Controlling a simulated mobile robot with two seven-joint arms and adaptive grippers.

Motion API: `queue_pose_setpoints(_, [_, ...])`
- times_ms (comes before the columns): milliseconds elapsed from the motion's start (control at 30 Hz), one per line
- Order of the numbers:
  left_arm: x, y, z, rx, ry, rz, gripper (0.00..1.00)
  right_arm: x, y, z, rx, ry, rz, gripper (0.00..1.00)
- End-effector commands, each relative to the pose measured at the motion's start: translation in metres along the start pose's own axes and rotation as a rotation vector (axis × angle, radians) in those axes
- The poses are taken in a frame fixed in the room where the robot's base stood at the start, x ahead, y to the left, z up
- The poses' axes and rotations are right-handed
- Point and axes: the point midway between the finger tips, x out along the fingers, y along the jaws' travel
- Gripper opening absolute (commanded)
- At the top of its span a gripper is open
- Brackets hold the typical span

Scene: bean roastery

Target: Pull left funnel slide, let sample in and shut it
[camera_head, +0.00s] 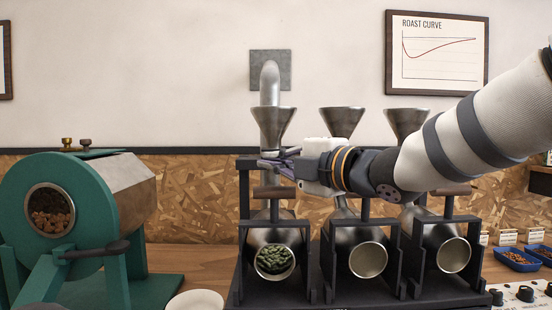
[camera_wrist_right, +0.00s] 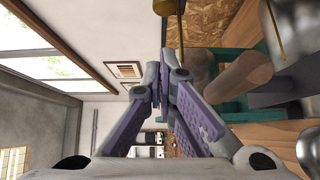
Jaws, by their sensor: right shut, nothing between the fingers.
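The left funnel (camera_head: 273,122) is a metal cone under a grey wall spout (camera_head: 270,82). My right gripper (camera_head: 268,162) is shut and empty, just below the cone and in front of its neck. A wooden handle (camera_head: 272,192) sits just below the fingers, apart from them; it also shows in the right wrist view (camera_wrist_right: 238,77), beside my shut fingers (camera_wrist_right: 157,82). Green beans (camera_head: 275,260) lie in the open mouth of the left metal cylinder (camera_head: 268,236). I cannot tell whether the slide is in or out. My left gripper is not in view.
The middle funnel (camera_head: 342,120) and right funnel (camera_head: 405,122) stand over empty-looking cylinders on the same dark rack, partly behind my right arm. A green roaster (camera_head: 95,225) stands at left, a white bowl (camera_head: 195,301) at the front. Blue trays (camera_head: 517,261) lie at right.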

Motion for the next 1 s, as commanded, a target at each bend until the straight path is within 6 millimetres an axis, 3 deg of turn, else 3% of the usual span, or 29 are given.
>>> queue_pose_setpoints(233, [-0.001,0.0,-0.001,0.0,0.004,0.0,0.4,0.025,0.001,0.024,0.0,0.0,0.001,0.0])
queue_pose_setpoints(633, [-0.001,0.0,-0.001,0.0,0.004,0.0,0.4,0.029,0.0,0.029,0.001,-0.001,0.0,0.0])
queue_pose_setpoints(833, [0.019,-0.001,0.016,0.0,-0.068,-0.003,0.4,0.052,-0.013,0.049,0.01,0.001,-0.012,0.0])
queue_pose_setpoints(1000, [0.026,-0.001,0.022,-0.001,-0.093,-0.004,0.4,0.061,-0.006,0.057,0.004,-0.001,-0.007,0.0])
